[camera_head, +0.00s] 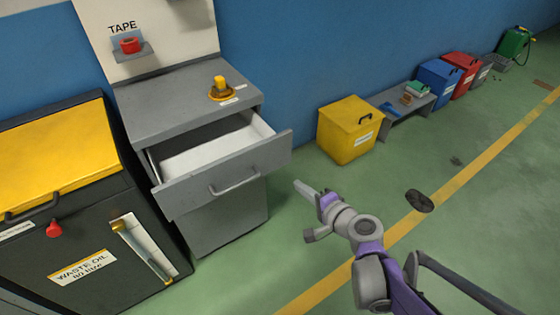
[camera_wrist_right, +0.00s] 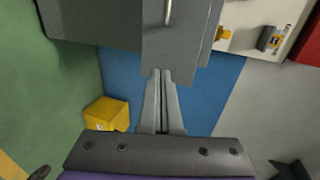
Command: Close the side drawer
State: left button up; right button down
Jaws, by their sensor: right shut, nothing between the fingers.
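The side drawer (camera_head: 228,178) is a grey drawer with a white inside, pulled well out of the grey cabinet (camera_head: 215,228). Its front carries a bar handle (camera_head: 234,184). My right gripper (camera_head: 305,188) is shut and empty, to the right of the drawer front and apart from it in the head view. In the right wrist view, the shut fingers (camera_wrist_right: 163,75) point at the grey drawer front (camera_wrist_right: 175,45), with the handle (camera_wrist_right: 168,12) beyond the tips. Whether the tips touch it cannot be told there. My left gripper is not in view.
A dark waste oil bin (camera_head: 90,260) with a yellow lid stands left of the cabinet. A yellow box (camera_head: 348,135) stands right of it by the blue wall. A yellow object (camera_head: 221,88) sits on the cabinet top. Green floor before the drawer is clear.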

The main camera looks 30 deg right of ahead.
jog(key=b, duration=0.3)
send_near(268, 160)
jog(key=x, duration=0.5)
jog(key=shift+f, duration=0.4)
jog(key=shift+w, duration=0.6)
jog(key=shift+w+b, duration=0.1)
jog(key=shift+b, duration=0.2)
jog(key=shift+r, duration=0.1)
jog(key=w, duration=0.5)
jog(key=w+p, duration=0.1)
jog(key=w, duration=1.1)
jog(key=shift+w+a, duration=0.2)
jog(key=shift+a, duration=0.1)
jog(key=shift+w, duration=0.25)
jog(key=shift+r, duration=0.1)
jog(key=shift+d, duration=0.1)
jog(key=shift+p, duration=0.3)
